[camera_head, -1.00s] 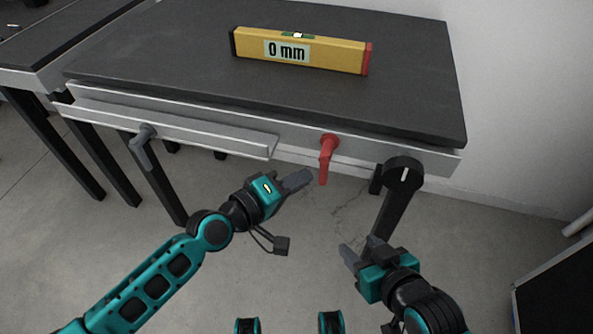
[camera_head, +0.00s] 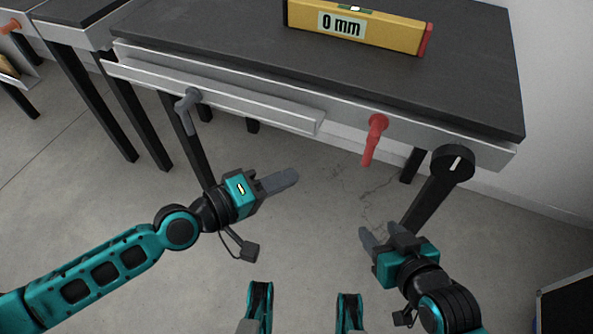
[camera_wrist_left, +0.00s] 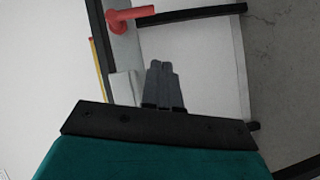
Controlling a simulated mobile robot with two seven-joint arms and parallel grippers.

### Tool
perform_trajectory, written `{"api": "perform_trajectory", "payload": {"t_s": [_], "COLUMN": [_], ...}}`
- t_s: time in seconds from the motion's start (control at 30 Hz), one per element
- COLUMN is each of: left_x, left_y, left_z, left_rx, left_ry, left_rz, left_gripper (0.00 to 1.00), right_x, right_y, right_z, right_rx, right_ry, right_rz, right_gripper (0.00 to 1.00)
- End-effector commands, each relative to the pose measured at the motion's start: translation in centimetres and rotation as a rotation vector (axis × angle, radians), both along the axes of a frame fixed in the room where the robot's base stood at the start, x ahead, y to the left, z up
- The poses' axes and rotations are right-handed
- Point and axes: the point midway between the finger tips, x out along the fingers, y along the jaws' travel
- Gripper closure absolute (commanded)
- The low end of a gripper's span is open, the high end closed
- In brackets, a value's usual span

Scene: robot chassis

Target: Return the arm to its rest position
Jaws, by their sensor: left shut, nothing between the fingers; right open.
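My left gripper (camera_head: 280,181) is shut and empty, held in front of the table and below its front edge, pointing right in the head view. Its closed grey fingers (camera_wrist_left: 163,86) also show in the left wrist view. My right gripper (camera_head: 376,236) is open and empty at the lower right of the head view, in front of the black crank arm. Both grippers are apart from the table and its handles.
A dark-topped table (camera_head: 230,45) carries a yellow level (camera_head: 385,29) reading 0 mm. Its front has a grey handle (camera_head: 187,98), a red handle (camera_head: 374,138) and a black crank (camera_head: 453,163). The floor (camera_head: 300,240) before it is clear.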

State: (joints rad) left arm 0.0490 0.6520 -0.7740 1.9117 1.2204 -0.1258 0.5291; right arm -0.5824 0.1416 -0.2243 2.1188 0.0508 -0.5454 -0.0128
Motion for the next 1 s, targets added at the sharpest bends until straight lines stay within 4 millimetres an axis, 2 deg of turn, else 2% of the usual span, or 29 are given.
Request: {"api": "perform_trajectory", "payload": {"t_s": [0.2,0.73,0.9,1.0], "left_x": [-0.2,-0.6,-2.1,-2.8], "left_y": [0.3,-0.2,-1.1,-0.5], "left_z": [0.0,0.0,-0.3,-1.1], "left_rx": [0.000,0.022,0.181,0.360], "left_ry": [0.000,-0.031,-0.192,-0.301], "left_rz": [0.000,-0.006,-0.009,0.016], "left_gripper": [1.00,1.00,1.00,1.00], "right_x": [0.2,0.1,0.1,0.1], "right_y": [0.1,0.2,0.2,0.2], "right_z": [0.5,0.2,0.1,0.1], "right_rx": [0.003,0.003,0.003,0.003], "right_ry": [-0.012,-0.006,-0.005,-0.005], "right_rz": [0.002,0.004,0.004,0.004], "right_gripper": [0.48,0.48,0.48,0.48]}}
